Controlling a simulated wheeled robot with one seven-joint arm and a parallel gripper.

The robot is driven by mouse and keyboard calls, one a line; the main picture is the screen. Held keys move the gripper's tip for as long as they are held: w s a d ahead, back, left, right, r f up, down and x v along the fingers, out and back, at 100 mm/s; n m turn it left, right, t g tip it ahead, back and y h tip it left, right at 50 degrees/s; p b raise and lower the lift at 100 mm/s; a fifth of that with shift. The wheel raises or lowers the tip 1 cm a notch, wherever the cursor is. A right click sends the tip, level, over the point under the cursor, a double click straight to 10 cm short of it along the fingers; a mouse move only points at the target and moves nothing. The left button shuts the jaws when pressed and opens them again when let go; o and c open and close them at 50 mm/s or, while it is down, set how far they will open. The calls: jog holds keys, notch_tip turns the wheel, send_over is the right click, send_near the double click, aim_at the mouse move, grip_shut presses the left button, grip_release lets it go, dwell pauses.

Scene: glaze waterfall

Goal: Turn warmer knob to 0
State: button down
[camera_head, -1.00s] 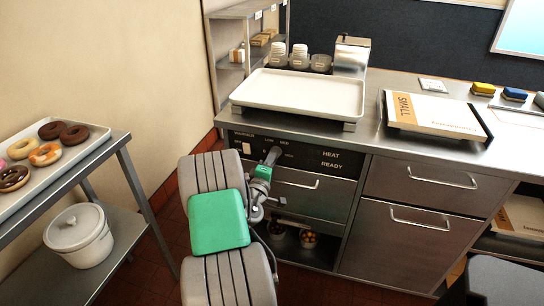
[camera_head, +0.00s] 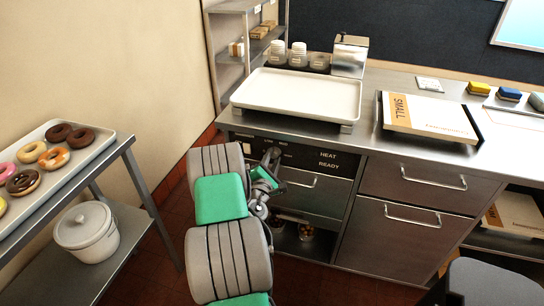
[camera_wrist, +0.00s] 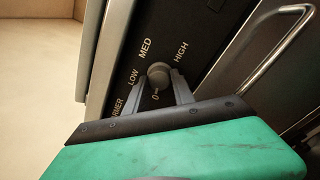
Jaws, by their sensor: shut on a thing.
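The warmer knob (camera_wrist: 158,73) is a round grey knob on the dark control panel, seen in the wrist view. The printed marks 0, LOW, MED and HIGH lie around it. My gripper (camera_wrist: 164,88) is shut on the knob, one finger on each side. I cannot tell which mark the knob points to. In the head view my gripper (camera_head: 270,162) is at the left part of the warmer's panel (camera_head: 325,160), and my own arm and gripper hide the knob there.
A white tray (camera_head: 300,112) sits on the steel counter above the panel. Drawer handles (camera_head: 413,216) stick out to the right. A side table with a donut tray (camera_head: 100,150) and a lidded white pot (camera_head: 87,232) stands at the left.

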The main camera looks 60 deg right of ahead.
jog(key=shift+d+r+n, duration=0.1)
jog(key=shift+r+n, duration=0.05)
jog(key=shift+n, duration=0.25)
jog(key=c, duration=1.3)
grip_release()
jog(key=shift+s, duration=0.1)
jog(key=shift+o, duration=1.2)
jog(key=shift+a+f, duration=0.3)
jog(key=b+v, duration=0.2)
jog(key=v, duration=0.5)
jog(key=shift+r, duration=0.2)
